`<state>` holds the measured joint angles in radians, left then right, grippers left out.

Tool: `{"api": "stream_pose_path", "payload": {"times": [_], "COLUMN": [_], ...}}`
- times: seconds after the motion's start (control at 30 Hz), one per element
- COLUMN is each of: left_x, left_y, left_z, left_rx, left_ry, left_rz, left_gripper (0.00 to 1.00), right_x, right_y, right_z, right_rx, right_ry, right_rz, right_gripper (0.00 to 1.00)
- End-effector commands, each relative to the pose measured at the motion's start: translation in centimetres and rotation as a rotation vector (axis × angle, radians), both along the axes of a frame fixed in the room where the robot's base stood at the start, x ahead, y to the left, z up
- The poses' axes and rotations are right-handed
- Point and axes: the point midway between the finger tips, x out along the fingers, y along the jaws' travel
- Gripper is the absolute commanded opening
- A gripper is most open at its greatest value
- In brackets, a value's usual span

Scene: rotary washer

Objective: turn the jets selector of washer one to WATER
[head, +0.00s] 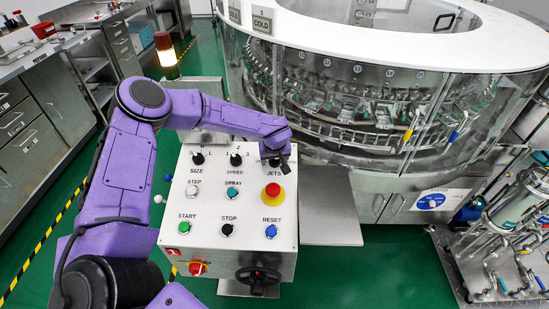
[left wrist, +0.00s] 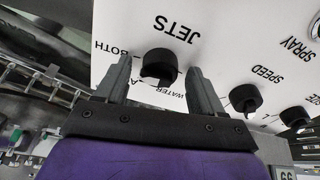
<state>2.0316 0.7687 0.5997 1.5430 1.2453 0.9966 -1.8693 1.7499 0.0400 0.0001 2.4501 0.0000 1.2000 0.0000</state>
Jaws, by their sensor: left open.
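The JETS selector is a round black knob (left wrist: 158,66) on the white control panel (head: 210,200). In the left wrist view the word JETS is printed beside it, with BOTH, a partly hidden label and WATER around its other side. I cannot tell which label the knob points to. My left gripper (left wrist: 160,64) is open, with one grey finger on each side of the knob; I cannot tell whether they touch it. In the head view my left gripper (head: 277,150) is over the panel's upper right corner and largely hides the knob. My right gripper is not in view.
The SPEED knob (head: 236,160) and SIZE knob (head: 197,159) are in the same row to the left. A red emergency button (head: 272,191) is just below JETS. The round glass washer (head: 380,100) stands behind the panel. A signal lamp (head: 166,52) stands behind my left arm.

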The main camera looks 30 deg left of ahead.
Motion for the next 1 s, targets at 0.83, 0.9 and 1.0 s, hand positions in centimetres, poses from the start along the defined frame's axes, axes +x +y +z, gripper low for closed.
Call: {"api": "stream_pose_path", "payload": {"times": [0.83, 0.9, 1.0], "left_x": [-0.01, 0.01, 0.00], "left_y": [0.11, 0.12, 0.11], "left_z": [0.13, 0.12, 0.07], "left_rx": [-0.049, -0.062, -0.084], "left_ry": [-0.030, -0.040, -0.053], "left_rz": [0.219, 0.279, 0.372], "left_gripper": [0.14, 0.14, 0.14], "right_x": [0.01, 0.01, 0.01], "right_y": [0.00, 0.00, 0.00], "right_z": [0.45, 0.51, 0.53], "right_rx": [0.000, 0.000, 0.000], "right_ry": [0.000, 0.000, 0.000], "right_rz": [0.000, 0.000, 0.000], "right_gripper": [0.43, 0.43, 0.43]}}
